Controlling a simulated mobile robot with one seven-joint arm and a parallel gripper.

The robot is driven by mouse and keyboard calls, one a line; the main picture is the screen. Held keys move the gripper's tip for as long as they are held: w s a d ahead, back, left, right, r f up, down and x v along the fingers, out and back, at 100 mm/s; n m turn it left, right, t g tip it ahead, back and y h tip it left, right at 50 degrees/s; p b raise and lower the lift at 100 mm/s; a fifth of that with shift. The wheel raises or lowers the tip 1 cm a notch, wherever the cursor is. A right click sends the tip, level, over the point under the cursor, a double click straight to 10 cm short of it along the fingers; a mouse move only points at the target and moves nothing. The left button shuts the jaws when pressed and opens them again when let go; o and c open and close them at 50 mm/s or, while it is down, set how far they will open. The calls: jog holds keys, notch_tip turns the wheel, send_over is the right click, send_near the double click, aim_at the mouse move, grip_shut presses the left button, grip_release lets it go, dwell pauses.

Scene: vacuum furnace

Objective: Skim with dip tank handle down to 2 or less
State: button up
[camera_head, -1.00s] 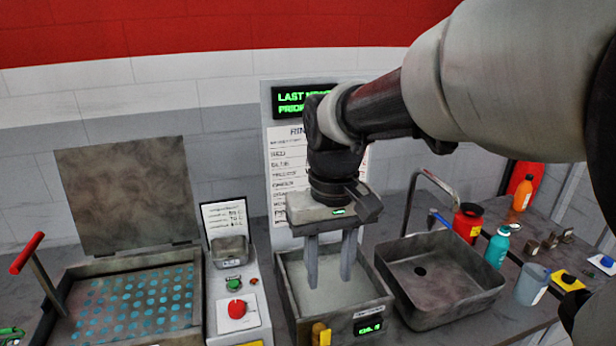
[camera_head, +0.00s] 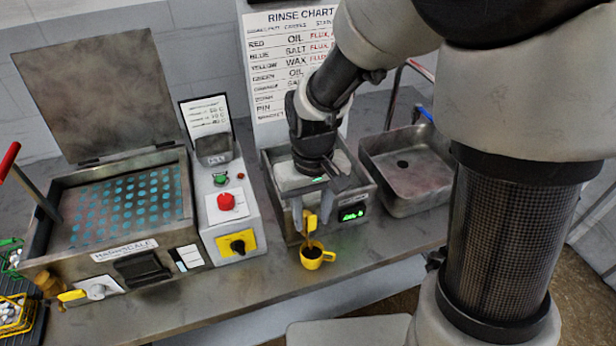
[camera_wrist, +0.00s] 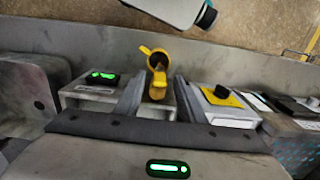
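The dip tank (camera_head: 268,170) is a grey box in the middle of the bench, partly hidden under my wrist. Its yellow handle (camera_head: 311,221) is on the front face, and a green-lit display (camera_head: 353,213) is to its right, too small to read. A thin brown stream appears to run below the handle to a yellow cup (camera_head: 313,256) with dark contents. My gripper (camera_head: 311,226) points down at the tank's front. Its fingers are apart, one on each side of the handle. In the wrist view the handle (camera_wrist: 158,84) shows between the fingers with gaps beside it.
A grey sink basin (camera_head: 405,165) is right of the tank. A control box with a red button (camera_head: 226,201) and a yellow-plated knob (camera_head: 237,245) is to the left. Farther left is a lidded bath (camera_head: 72,263) with a red-tipped lever (camera_head: 10,160). A rinse chart (camera_head: 282,75) stands behind.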

jog(key=shift+f, duration=0.5)
jog(key=shift+c, duration=0.2)
grip_shut()
